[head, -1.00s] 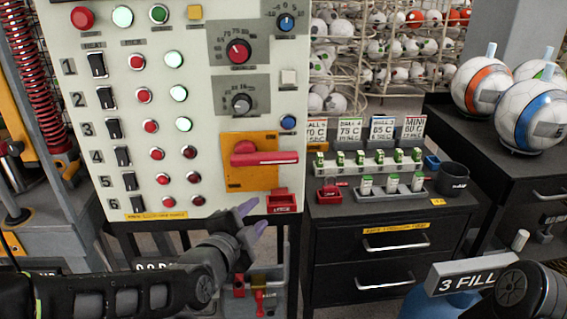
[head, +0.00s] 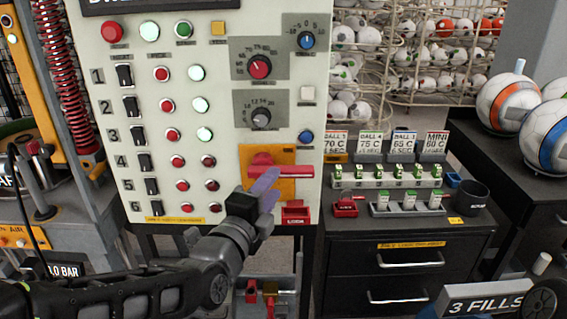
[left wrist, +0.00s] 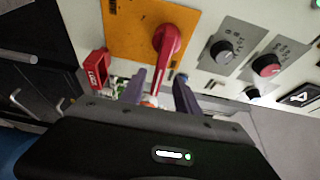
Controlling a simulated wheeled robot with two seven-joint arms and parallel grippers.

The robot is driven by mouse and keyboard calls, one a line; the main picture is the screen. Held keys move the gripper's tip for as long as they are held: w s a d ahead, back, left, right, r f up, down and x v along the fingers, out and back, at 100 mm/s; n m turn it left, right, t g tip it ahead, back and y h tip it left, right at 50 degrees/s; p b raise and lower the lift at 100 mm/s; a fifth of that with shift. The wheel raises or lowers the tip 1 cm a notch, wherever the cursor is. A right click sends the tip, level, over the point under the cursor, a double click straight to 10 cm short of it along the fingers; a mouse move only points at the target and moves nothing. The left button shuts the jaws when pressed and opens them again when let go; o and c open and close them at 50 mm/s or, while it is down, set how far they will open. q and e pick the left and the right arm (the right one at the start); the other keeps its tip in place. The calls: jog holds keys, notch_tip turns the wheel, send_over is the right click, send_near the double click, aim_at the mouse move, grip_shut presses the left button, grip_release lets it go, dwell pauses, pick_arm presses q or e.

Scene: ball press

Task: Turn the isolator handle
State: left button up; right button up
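The isolator handle (head: 292,172) is a red lever on a yellow-orange plate (head: 284,155) low on the panel's right side. It points right, roughly level. My left gripper (head: 265,188) is just in front of the plate and hides part of its lower left and of the handle's underside. In the left wrist view, the red handle (left wrist: 167,45) runs from its round hub towards my left gripper (left wrist: 160,88). The two purple-grey fingers stand apart, with the handle's end between or just beyond them; contact cannot be told. My right gripper is out of view.
A red lock box (head: 296,213) sits just below the plate. Dials (head: 260,67) are above it, and rows of switches and lamps (head: 167,104) are to the left. A black cabinet (head: 400,265) with small holders stands to the right. Balls (head: 505,103) lie farther right.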

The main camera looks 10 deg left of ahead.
aim_at(284, 168)
pick_arm(q)
jog(key=shift+w+d+p, duration=0.15)
jog(key=shift+w+p, duration=0.5)
jog(key=shift+w, duration=0.4)
jog(key=shift+w+d+p, duration=0.2)
jog(key=shift+w+p, duration=0.45)
jog(key=shift+w, duration=0.45)
jog(key=shift+w+d+p, duration=0.15)
jog(key=shift+w+p, duration=0.5)
jog(key=shift+w, duration=0.4)
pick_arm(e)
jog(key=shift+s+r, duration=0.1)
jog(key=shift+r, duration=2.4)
pick_arm(q)
grip_shut()
